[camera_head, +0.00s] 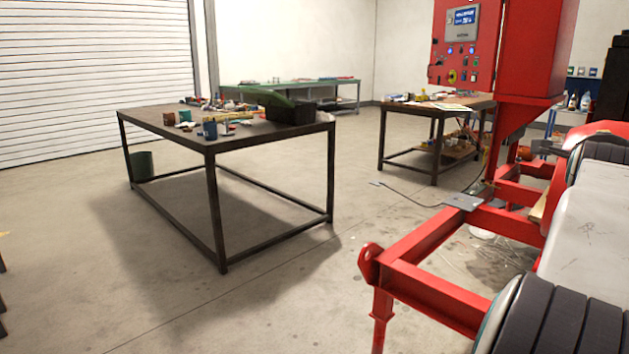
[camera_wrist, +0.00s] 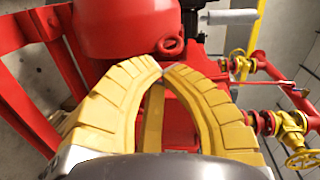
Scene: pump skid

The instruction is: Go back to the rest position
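My gripper (camera_wrist: 163,70) shows in the wrist view with two yellow, curved, segmented fingers. Their tips come together and I see nothing held between them. Behind the fingers are a rounded red housing (camera_wrist: 122,28) and a red frame (camera_wrist: 66,55). In the camera_head view my gripper does not show. The red skid frame (camera_head: 430,287) stands at the right there, with a red control cabinet (camera_head: 466,45) above it.
In the wrist view, red pipework with a yellow handwheel (camera_wrist: 303,158) lies at the right. In the camera_head view, a cluttered workbench (camera_head: 165,130) stands at left centre and another table (camera_head: 437,112) behind. Open concrete floor (camera_head: 290,290) lies between bench and skid.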

